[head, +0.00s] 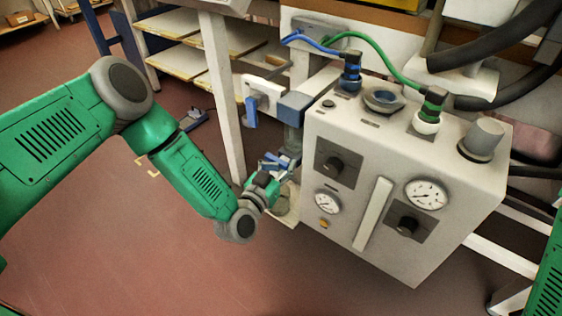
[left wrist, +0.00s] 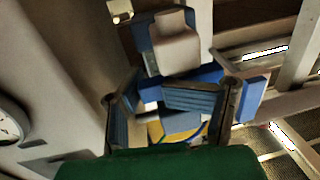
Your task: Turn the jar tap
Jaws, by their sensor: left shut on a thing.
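The jar tap (left wrist: 192,96) shows in the left wrist view as a blue ridged piece between the dark fingers of my left gripper (left wrist: 172,105). In the head view my left gripper (head: 277,166) is at the left side of the beige control box, shut on the tap, which the fingers largely hide there. A pale jar (head: 287,203) hangs just below the gripper, partly covered by it. A grey-blue block (head: 293,107) sits above on the same side. My right gripper is out of view; only a green piece of my arm shows at the right edge.
The beige control box (head: 335,232) carries gauges, black knobs and blue and green hose fittings on top. A white post (head: 222,95) and shelves (head: 188,62) stand behind the gripper. Thick black hoses (head: 500,42) run at upper right. The red floor at lower left is clear.

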